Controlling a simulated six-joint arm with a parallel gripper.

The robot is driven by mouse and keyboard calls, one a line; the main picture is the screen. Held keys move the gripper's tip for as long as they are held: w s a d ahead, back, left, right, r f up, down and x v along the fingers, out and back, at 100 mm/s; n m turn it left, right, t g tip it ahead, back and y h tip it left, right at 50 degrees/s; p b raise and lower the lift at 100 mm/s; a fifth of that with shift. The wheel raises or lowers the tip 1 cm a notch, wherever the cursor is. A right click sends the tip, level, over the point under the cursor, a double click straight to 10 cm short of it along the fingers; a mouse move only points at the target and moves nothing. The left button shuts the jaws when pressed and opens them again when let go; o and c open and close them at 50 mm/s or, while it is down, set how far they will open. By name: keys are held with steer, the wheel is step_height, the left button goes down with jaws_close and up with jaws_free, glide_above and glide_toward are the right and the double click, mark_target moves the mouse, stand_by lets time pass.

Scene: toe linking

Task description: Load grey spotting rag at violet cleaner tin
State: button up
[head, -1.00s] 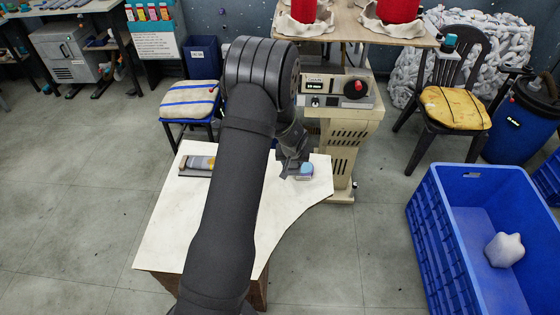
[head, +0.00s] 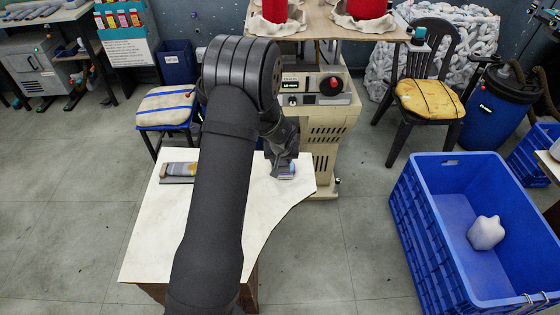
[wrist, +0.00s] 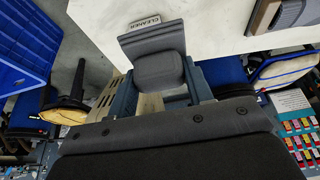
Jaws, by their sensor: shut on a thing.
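The grey rag (wrist: 160,72) is a folded grey pad between my gripper's fingers in the wrist view. My gripper (head: 284,168) is shut on it, low over the right part of the white table. A small bluish-violet tin (head: 287,173) sits right under the gripper in the head view, partly covered by it. A white label reading CLEANER (wrist: 145,21) shows just beyond the rag in the wrist view. The tin's opening is hidden, and I cannot tell whether the rag touches it.
The white table (head: 150,245) is mostly clear; a dark holder with a grey and yellow item (head: 180,170) lies at its left. A beige machine (head: 325,125) stands close behind the gripper. A blue crate (head: 420,215) holding a pale lump (head: 486,232) stands at the right.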

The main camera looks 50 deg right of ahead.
steer(key=w+d, duration=0.4)
steer(key=d, duration=0.2)
steer(key=shift+s+d+f, duration=0.1)
steer(key=shift+d+f, duration=0.05)
steer(key=shift+f, duration=1.5)
steer(key=shift+s+d+f, duration=0.1)
steer(key=shift+d+f, duration=0.05)
steer(key=shift+f, duration=1.45)
steer(key=shift+f, duration=0.55)
step_height(320, 180, up, 7)
stand_by(0.4)
